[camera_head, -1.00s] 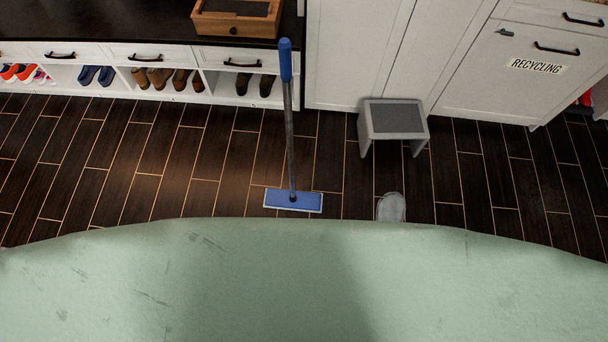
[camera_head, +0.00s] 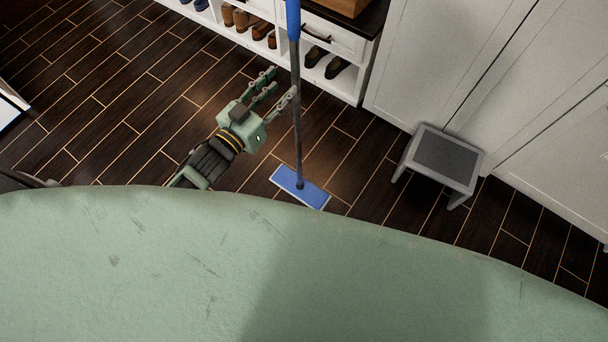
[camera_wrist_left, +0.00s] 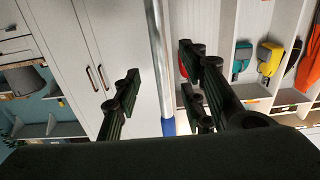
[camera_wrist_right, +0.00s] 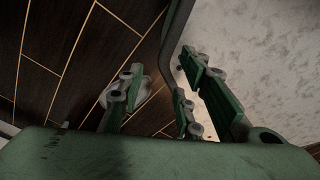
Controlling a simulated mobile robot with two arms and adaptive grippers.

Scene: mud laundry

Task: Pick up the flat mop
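The flat mop stands upright in the head view, with a grey pole (camera_head: 297,120), a blue grip at the top and a flat blue head (camera_head: 300,187) on the floor. My left gripper (camera_head: 279,84) is open just left of the pole, its fingers pointing towards it. In the left wrist view the pole (camera_wrist_left: 157,55) runs between the spread fingers of the left gripper (camera_wrist_left: 158,66), with no clear contact; part of the blue grip (camera_wrist_left: 168,126) shows low down. My right gripper (camera_wrist_right: 161,62) is open and empty in its wrist view and out of the head view.
A grey step stool (camera_head: 444,158) stands right of the mop, before white cabinets (camera_head: 440,65). A low white shoe bench (camera_head: 352,86) with several shoes stands behind. Dark plank floor (camera_head: 110,110) is clear on the left.

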